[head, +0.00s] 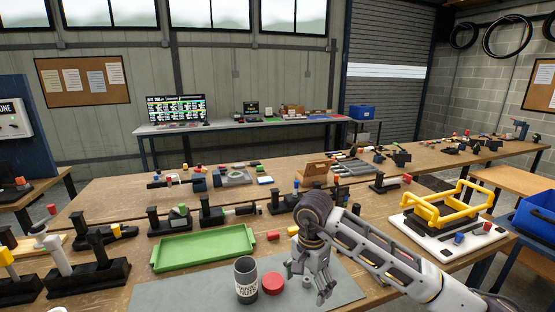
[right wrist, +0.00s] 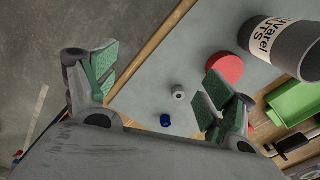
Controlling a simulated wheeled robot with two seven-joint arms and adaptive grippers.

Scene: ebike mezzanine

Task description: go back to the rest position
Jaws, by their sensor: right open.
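My right gripper (head: 309,284) is low over the front of the bench in the head view, its arm coming in from the right. In the right wrist view its two green-padded fingers (right wrist: 160,80) are wide apart, with nothing held between them. A grey mat (head: 345,286) lies below it. A dark jar with a white label (head: 246,281) stands upright to its left, beside a round red lid (head: 271,283). A small grey nut (right wrist: 178,92) and a small blue nut (right wrist: 165,121) show in the right wrist view. My left gripper is not in view.
A green tray (head: 203,247) lies behind the mat. A yellow-framed fixture on a white board (head: 448,240) stands to the right, near my forearm. Black clamps (head: 88,270) crowd the left. A blue bin (head: 536,215) is at far right.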

